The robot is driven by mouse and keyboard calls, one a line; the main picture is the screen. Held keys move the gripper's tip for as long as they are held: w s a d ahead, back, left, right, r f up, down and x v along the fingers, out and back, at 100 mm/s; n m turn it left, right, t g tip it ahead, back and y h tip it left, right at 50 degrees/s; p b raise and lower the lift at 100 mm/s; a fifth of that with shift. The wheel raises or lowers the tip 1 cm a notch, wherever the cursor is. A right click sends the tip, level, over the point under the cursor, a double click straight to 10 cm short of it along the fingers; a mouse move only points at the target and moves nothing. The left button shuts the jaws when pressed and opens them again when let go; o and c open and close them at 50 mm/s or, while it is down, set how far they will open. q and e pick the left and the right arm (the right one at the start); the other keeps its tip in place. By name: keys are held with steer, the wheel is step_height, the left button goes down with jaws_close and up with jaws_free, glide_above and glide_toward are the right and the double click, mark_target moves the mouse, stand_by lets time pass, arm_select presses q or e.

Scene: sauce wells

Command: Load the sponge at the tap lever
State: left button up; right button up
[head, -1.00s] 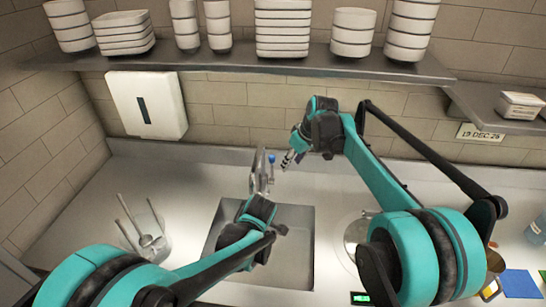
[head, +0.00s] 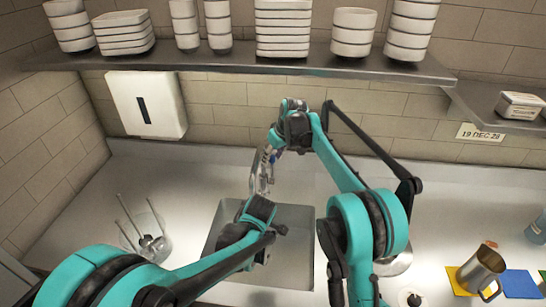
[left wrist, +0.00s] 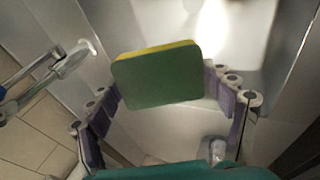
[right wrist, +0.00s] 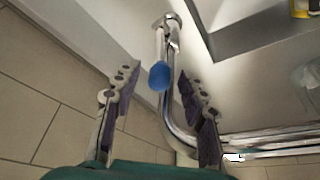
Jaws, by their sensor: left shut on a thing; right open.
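The sponge (left wrist: 158,82), green with a yellow layer, is held between the fingers of my left gripper (left wrist: 162,98), which is shut on it. In the head view this gripper (head: 268,232) is over the sink (head: 293,270); the sponge is hidden there. The tap (head: 262,176) stands at the sink's back edge. Its lever has a blue tip (right wrist: 160,76), which shows between the parted fingers of my right gripper (right wrist: 157,88). That gripper is open, and I see no finger touching the tip. In the head view my right gripper (head: 274,146) is beside the tap top.
A clear container with rods (head: 148,240) stands left of the sink. A shelf (head: 240,59) with stacked dishes runs above. The counter behind the jug is clear.

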jaws_close()
steer(key=shift+s+a+f, duration=0.1)
steer(key=shift+s+f, duration=0.05)
steer(key=shift+s, duration=0.45)
steer(key=shift+s+a+f, duration=0.1)
steer(key=shift+s, duration=0.5)
jaws_free()
steer(key=v, duration=1.2)
